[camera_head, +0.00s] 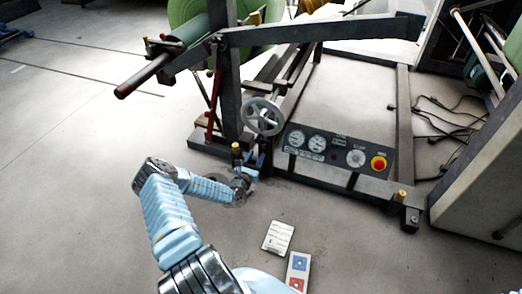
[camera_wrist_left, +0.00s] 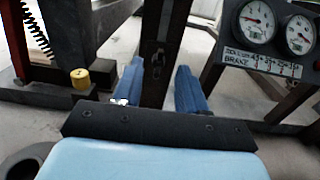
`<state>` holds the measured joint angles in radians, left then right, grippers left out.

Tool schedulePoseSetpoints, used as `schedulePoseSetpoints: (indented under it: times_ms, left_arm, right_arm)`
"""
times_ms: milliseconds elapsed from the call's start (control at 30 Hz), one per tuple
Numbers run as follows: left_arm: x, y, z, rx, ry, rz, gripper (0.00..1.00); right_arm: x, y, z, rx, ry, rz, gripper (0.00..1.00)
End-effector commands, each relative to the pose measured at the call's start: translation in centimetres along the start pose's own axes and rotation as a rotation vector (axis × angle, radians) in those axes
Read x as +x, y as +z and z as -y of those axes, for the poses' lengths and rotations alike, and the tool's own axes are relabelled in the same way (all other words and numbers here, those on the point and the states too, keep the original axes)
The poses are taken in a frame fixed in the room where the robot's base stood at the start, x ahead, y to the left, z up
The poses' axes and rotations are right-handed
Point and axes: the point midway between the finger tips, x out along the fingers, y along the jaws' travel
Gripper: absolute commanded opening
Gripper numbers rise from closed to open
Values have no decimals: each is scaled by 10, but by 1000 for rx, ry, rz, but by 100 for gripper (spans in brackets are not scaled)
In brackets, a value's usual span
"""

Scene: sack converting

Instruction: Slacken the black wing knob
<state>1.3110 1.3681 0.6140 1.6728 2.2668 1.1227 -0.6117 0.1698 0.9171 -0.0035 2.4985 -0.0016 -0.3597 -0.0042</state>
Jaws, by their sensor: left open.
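My left gripper (camera_head: 257,164) is low in front of the machine frame, below the grey handwheel (camera_head: 263,116). In the left wrist view my left gripper (camera_wrist_left: 160,82) has its two blue fingers apart. A dark upright bar (camera_wrist_left: 160,50) shows in the gap between them, apparently beyond the fingertips. I see nothing gripped. A small silvery piece shows by the left finger, too small to name. My right gripper is not in view.
A gauge panel (camera_head: 338,150) with a red button is right of my gripper. A yellow-capped fitting (camera_head: 236,148) is close to it on the left; a yellow cap (camera_wrist_left: 80,77) shows in the wrist view. Black cables (camera_head: 445,108) lie at right. Open floor (camera_head: 80,150) is at left.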

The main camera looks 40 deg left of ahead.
Motion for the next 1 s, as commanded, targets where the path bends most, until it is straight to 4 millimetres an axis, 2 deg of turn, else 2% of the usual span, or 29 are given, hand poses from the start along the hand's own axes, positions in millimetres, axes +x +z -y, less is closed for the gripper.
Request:
schedulePoseSetpoints:
  times_ms: [100,300,667,767,933,1000]
  left_arm:
    - [26,-2,1,1,0,2,41]
    - [52,-1,1,-1,-2,0,41]
    - [59,0,1,-1,-2,0,41]
    - [59,0,1,-1,-2,0,29]
    - [58,0,1,-1,-2,-1,3]
    - [58,0,1,-1,-3,-1,0]
  right_arm:
    - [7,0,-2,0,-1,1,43]
    - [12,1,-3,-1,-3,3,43]
    - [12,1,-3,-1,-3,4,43]
    - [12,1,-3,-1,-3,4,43]
    - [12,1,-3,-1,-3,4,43]
    - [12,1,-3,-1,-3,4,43]
